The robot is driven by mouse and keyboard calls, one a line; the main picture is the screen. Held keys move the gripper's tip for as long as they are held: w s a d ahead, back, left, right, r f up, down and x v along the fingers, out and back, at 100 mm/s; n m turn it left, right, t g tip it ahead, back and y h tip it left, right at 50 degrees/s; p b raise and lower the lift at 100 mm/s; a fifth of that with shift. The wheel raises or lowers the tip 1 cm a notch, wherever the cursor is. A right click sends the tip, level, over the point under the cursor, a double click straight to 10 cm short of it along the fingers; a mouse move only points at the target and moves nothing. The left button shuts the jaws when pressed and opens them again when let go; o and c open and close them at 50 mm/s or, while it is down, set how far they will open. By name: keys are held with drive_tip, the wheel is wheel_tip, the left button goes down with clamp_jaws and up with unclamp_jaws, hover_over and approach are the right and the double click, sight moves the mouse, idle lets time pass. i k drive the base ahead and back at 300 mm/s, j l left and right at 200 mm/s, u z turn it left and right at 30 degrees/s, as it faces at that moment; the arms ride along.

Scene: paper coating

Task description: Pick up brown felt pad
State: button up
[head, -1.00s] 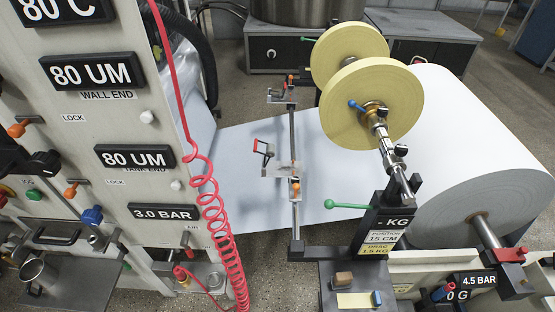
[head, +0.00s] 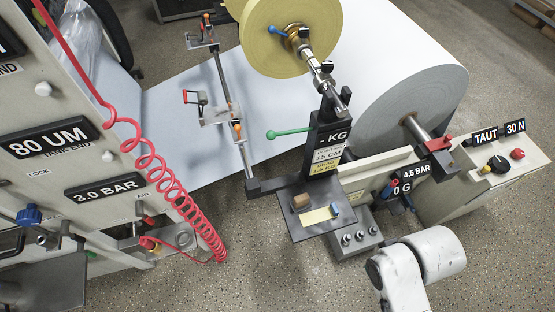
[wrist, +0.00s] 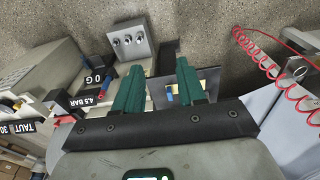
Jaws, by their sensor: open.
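The brown felt pad (head: 300,201) looks like a small brown block. It lies on a dark grey shelf (head: 297,231) below the KG post, next to a pale yellow strip (head: 316,216) and a small blue block (head: 335,209). My gripper (wrist: 159,68) shows in the wrist view with two green fingers, apart and empty. The shelf (wrist: 211,76) shows beyond the right finger, with the blue block (wrist: 169,95) between the fingers. I cannot make out the brown pad there; the right finger may hide it. In the head view my gripper is out of frame.
The KG post (head: 329,140) rises behind the shelf. A grey block with knobs (head: 354,236) stands right of it. A red coiled hose (head: 160,180) hangs to the left, and a large white paper roll (head: 400,80) is behind. The floor in front is free.

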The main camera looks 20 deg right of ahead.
sight(300, 202)
drive_tip(key=i+l+u, duration=0.2)
drive_tip(key=l, duration=0.15)
drive_tip(key=l+u, duration=0.2)
drive_tip(key=l, duration=0.2)
drive_tip(key=i+l+u, duration=0.2)
drive_tip(key=l, duration=0.2)
drive_tip(key=k, duration=0.05)
